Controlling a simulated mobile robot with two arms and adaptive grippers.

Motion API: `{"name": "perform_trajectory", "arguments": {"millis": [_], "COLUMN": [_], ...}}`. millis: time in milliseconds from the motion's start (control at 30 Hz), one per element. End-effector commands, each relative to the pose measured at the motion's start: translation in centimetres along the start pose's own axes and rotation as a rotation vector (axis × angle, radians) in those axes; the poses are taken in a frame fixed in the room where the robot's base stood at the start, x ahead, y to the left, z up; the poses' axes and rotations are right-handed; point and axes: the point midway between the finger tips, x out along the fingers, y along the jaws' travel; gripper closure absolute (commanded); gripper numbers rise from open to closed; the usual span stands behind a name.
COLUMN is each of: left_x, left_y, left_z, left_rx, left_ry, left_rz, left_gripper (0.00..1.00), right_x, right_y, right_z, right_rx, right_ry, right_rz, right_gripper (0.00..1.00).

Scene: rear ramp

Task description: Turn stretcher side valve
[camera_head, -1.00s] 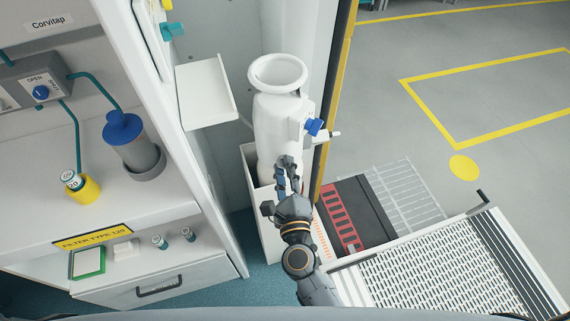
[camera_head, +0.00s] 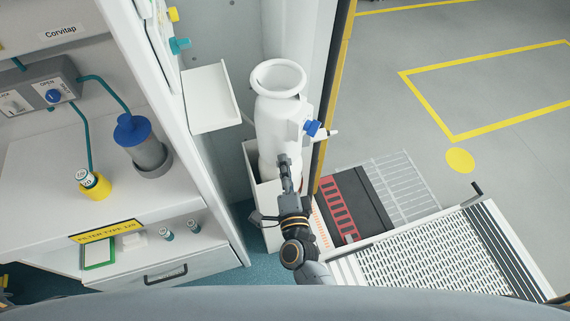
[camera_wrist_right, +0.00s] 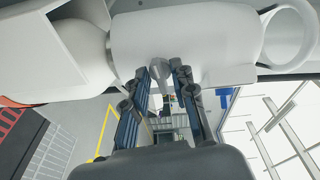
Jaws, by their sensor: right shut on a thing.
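A tall white vessel (camera_head: 277,120) with a ring-shaped mouth stands upright in a white open box (camera_head: 247,168). A blue valve knob (camera_head: 311,127) and a white spout (camera_head: 327,134) stick out from its right side, in the head view. My right gripper (camera_head: 287,163) is in front of the vessel's lower part, below the blue knob. In the right wrist view, its fingertips (camera_wrist_right: 168,68) are shut on a grey cone-shaped stub (camera_wrist_right: 167,58) beside the vessel wall (camera_wrist_right: 200,40). Whether this stub is the spout or another fitting, I cannot tell. My left gripper is not in view.
A white shelf tray (camera_head: 211,98) is left of the vessel. A bench (camera_head: 60,150) with a blue-capped filter (camera_head: 134,135) stands further left. A yellow post edge (camera_head: 334,95) runs close right of the vessel. A slatted metal ramp (camera_head: 440,255) lies at lower right. Floor beyond is open.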

Motion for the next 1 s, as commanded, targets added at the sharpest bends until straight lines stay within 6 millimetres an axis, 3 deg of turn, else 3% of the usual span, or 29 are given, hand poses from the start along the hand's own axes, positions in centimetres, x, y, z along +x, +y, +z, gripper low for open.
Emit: {"name": "perform_trajectory", "arguments": {"millis": [700, 733, 1000], "left_x": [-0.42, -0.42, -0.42], "left_y": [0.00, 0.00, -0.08], "left_z": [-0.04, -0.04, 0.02], "left_rx": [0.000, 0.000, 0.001], "left_ry": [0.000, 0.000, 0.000], "left_rz": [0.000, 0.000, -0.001], "left_gripper": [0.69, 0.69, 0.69], "right_x": [-0.02, -0.02, -0.02], "right_y": [0.07, 0.07, 0.05], "right_z": [0.12, 0.12, 0.06], "right_rx": [-0.072, -0.072, -0.072], "right_ry": [-0.002, -0.003, -0.001], "right_rz": [0.002, 0.002, 0.001], "right_gripper": [1.00, 0.70, 0.69]}}
